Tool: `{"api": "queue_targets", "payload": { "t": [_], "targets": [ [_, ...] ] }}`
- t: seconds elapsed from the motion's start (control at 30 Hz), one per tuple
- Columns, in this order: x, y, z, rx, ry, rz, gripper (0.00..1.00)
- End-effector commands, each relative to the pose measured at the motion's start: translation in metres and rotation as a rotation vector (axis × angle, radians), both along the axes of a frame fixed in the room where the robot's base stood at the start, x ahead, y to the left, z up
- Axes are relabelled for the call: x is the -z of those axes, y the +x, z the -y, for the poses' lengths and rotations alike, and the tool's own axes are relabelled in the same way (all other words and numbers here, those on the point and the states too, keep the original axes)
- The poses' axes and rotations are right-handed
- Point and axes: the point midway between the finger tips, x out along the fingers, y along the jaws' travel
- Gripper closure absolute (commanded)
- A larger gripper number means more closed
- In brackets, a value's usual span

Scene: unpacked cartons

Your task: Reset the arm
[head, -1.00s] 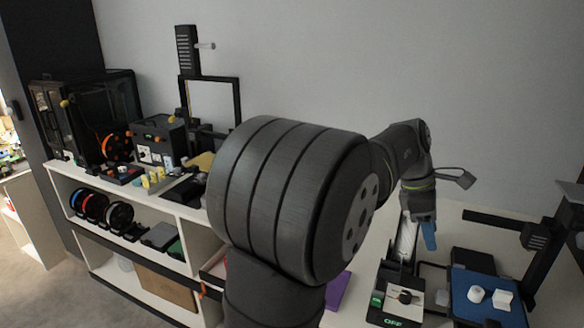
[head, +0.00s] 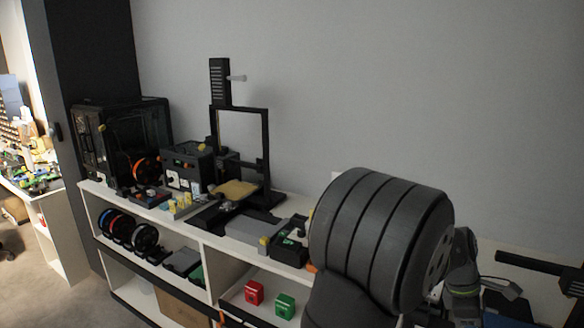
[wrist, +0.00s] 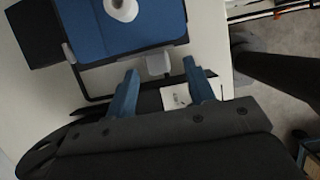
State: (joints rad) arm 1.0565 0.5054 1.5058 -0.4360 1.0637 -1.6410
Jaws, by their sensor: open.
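My gripper (wrist: 160,92) shows in the wrist view with its two blue fingers apart and nothing between them. Beyond the fingertips is a blue print bed (wrist: 150,35) with a white round piece (wrist: 122,8) on it. In the head view my dark arm fills the lower right. It hides most of what stands there, and the gripper's fingers cannot be made out.
A white shelf unit (head: 215,248) runs along the wall. On it stand an enclosed printer (head: 120,145) and an open-frame printer (head: 240,150). A red box (head: 254,292) and a green box (head: 285,306) sit on a lower shelf. Floor shows at left.

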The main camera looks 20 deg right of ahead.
Motion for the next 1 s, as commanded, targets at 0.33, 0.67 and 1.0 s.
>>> {"api": "queue_targets", "payload": {
  "t": [0.33, 0.67, 1.0],
  "targets": [
    [0.023, -0.005, 0.009, 0.000, -0.002, 0.002, 0.51],
    [0.023, -0.004, 0.010, 0.001, -0.001, 0.001, 0.35],
    [0.021, -0.005, 0.010, 0.018, -0.006, 0.010, 0.00]
  ]
}}
